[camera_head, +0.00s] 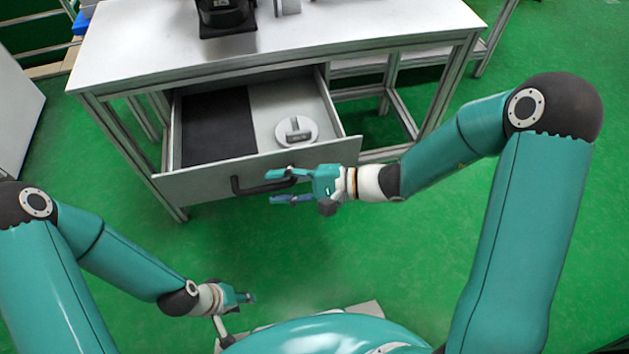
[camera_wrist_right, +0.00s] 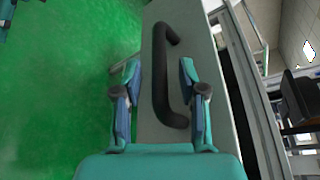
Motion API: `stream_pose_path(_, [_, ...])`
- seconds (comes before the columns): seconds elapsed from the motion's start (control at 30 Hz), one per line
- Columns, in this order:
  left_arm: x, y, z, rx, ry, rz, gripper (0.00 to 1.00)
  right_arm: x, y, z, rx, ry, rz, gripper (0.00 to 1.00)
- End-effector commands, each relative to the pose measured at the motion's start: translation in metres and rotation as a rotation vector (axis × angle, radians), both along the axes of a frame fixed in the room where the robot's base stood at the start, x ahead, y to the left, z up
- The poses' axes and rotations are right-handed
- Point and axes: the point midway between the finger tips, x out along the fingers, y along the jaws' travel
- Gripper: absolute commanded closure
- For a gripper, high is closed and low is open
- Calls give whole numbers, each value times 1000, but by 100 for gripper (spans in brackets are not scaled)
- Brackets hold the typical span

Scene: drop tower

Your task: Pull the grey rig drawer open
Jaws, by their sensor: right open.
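The grey drawer (camera_head: 210,184) stands pulled out from under the white-topped table in the head view. Its inside is part black, part light grey, and a round white piece with a grey block (camera_head: 298,131) lies in it. A black bar handle (camera_head: 250,188) is on its front; it also shows in the right wrist view (camera_wrist_right: 163,85). My right gripper (camera_head: 270,187) is open at the handle's right end, with the handle between or just in front of its fingers; I cannot tell contact. My left gripper (camera_head: 250,298) is low at the left, away from the drawer; its jaw state is unclear.
The white table (camera_head: 340,25) has metal legs and carries a black device (camera_head: 226,14) at its back edge. The green floor in front of the drawer is clear.

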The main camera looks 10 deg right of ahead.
Motion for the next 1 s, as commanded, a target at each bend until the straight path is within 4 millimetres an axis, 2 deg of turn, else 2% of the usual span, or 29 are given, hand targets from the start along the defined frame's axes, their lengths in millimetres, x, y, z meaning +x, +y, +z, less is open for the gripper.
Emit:
stream_pose_path(0.3, [0, 0, 0, 0, 0, 0, 60, -19, -60, 13, -2, -1, -7, 59])
stream_pose_path(0.5, [0, 0, 0, 0, 0, 0, 60, -29, -85, 18, -2, 0, -3, 59])
stream_pose_path(0.67, [0, 0, 0, 0, 0, 0, 60, -32, -92, 20, -2, 1, -1, 59])
stream_pose_path(1.0, [0, 0, -1, 0, 0, 0, 60, -32, -92, 20, -2, 1, -1, 59])
